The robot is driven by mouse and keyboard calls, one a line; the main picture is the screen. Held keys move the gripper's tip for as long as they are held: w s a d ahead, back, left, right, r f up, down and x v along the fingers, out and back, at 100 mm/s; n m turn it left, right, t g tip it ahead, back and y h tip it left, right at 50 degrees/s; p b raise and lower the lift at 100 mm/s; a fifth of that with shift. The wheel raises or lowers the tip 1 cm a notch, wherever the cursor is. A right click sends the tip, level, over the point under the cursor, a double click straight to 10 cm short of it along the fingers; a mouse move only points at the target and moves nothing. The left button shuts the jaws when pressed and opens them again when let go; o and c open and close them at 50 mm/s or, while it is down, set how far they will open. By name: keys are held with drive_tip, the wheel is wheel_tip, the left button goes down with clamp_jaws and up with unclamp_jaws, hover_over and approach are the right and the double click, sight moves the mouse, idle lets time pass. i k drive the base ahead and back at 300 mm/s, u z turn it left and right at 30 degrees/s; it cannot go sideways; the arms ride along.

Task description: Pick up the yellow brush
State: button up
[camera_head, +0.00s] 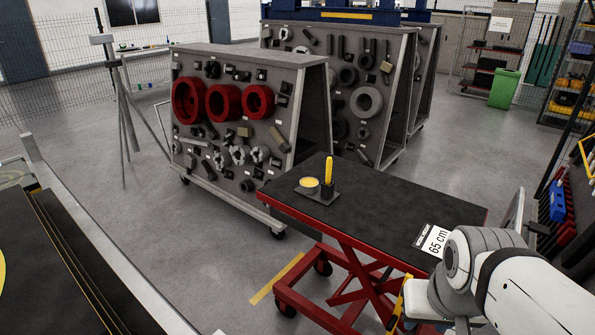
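The yellow brush (329,168) stands upright in a small dark holder (327,193) on the left part of a black-topped red lift table (385,205). Its lower end is hidden in the holder. A small round tub with yellow contents (309,185) sits just left of the brush, on the same small dark tray. My white and grey arm enters at the lower right, beside the table's right end and well away from the brush. My gripper cannot be made out in this view.
A wheeled grey tool board (240,120) with red rings stands behind and left of the table. A sign reading 65 cm (435,240) lies at the table's front right. The middle of the tabletop is clear. Open floor (220,270) lies to the left.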

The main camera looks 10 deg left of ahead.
sight(329, 161)
drive_tip(key=i, duration=1)
drive_tip(key=u, duration=0.1)
